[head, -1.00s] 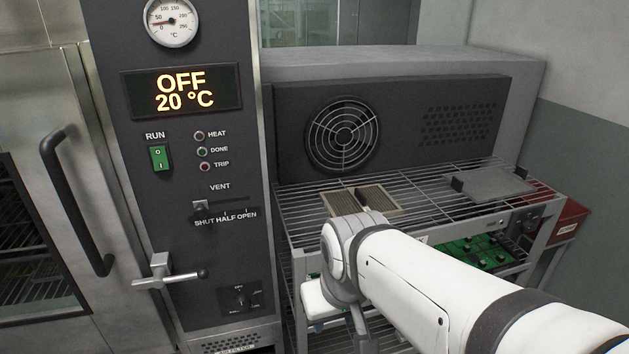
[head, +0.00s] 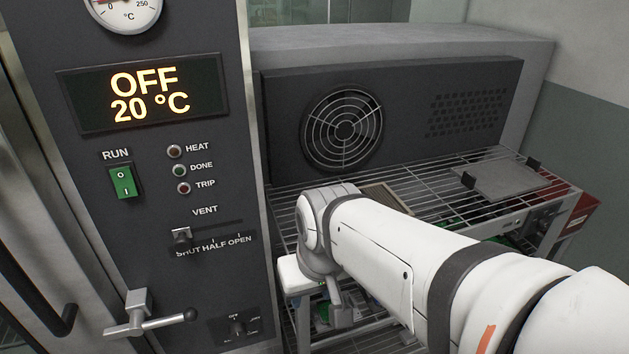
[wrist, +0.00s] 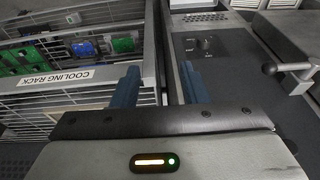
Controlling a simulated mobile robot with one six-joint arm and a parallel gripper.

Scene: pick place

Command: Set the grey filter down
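A flat tan-framed panel with a darker grey right part (head: 392,196) lies on the wire top of the rack, mostly hidden behind my arm. It may be the grey filter; I cannot tell for certain. In the wrist view my gripper (wrist: 158,78) has two blue fingers standing well apart, with nothing visible between them. They point down past the cooling rack's edge, between the rack and the oven's dark panel. In the head view the gripper hangs low beside the rack's left end, and its fingers are not clear there.
The cooling rack (wrist: 60,78) holds green and blue boards on a lower shelf. A grey plate (head: 500,180) lies on its top right. The oven panel (head: 150,160) stands left, with a protruding lever handle (head: 150,318). A fan housing (head: 440,110) stands behind the rack.

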